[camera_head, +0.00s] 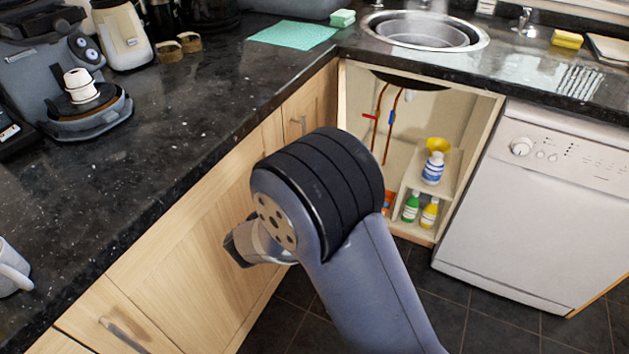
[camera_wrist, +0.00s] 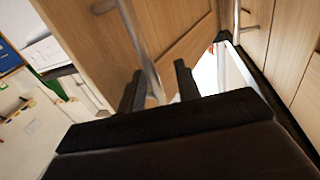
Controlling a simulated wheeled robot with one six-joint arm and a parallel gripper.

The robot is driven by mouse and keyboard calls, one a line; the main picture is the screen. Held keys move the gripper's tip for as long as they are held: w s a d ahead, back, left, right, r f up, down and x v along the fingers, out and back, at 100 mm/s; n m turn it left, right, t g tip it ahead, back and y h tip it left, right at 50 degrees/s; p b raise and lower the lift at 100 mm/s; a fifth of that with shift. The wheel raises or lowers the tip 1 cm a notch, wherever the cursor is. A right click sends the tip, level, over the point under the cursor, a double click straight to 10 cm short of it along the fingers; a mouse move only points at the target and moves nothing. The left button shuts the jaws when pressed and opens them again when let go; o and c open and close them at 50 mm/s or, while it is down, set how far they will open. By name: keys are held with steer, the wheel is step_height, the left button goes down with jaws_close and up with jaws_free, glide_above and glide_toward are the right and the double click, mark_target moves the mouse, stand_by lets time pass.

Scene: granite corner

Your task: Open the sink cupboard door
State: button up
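The sink cupboard (camera_head: 410,130) is under the sink at the back right. Its front stands open and its inside shows, with pipes and several bottles. In the wrist view a wooden door (camera_wrist: 180,25) carries a long bar handle (camera_wrist: 137,40). I cannot tell how far this door is swung out. My gripper (camera_head: 240,245) is low in front of the left cupboards, partly hidden by my arm. In the wrist view my gripper's fingers (camera_wrist: 158,90) are apart, with the handle's end between them, nearer the left finger. Contact is not clear.
A white dishwasher (camera_head: 545,205) stands right of the cupboard. Wooden cupboards (camera_head: 185,255) run along the left under the dark counter (camera_head: 160,140). A small handle (camera_head: 303,122) shows near the corner. The dark tiled floor (camera_head: 500,325) is clear before the dishwasher.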

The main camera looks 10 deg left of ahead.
steer(key=p+v, duration=0.1)
steer(key=v, duration=1)
